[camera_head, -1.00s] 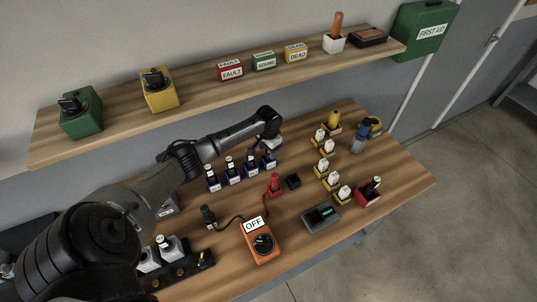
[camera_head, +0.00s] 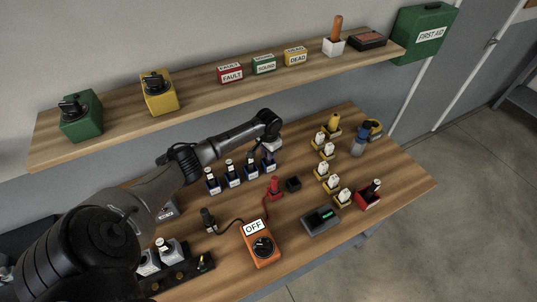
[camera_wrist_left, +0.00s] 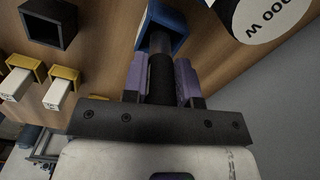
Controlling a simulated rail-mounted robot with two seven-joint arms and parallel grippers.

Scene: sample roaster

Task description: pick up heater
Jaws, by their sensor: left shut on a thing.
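The heater (camera_wrist_left: 160,72) is a dark rod in the left wrist view. My left gripper (camera_wrist_left: 161,82) is shut on it, with a purple finger pad on each side. Its far end is at the opening of a blue holder (camera_wrist_left: 178,40); I cannot tell how deep it sits. In the head view my left gripper (camera_head: 271,152) is over the right end of a row of blue holders, and the wrist hides most of it. Similar dark rods with white labels stand upright in the other blue holders (camera_head: 231,180). My right gripper is not in view.
An orange meter reading OFF (camera_head: 262,246) has cables to a red probe (camera_head: 274,186) and a black probe (camera_head: 208,217). A black block (camera_head: 293,183), yellow holders (camera_head: 334,172), a grey display box (camera_head: 320,220) and a red holder (camera_head: 368,197) stand rightward. The shelf (camera_head: 205,95) runs behind.

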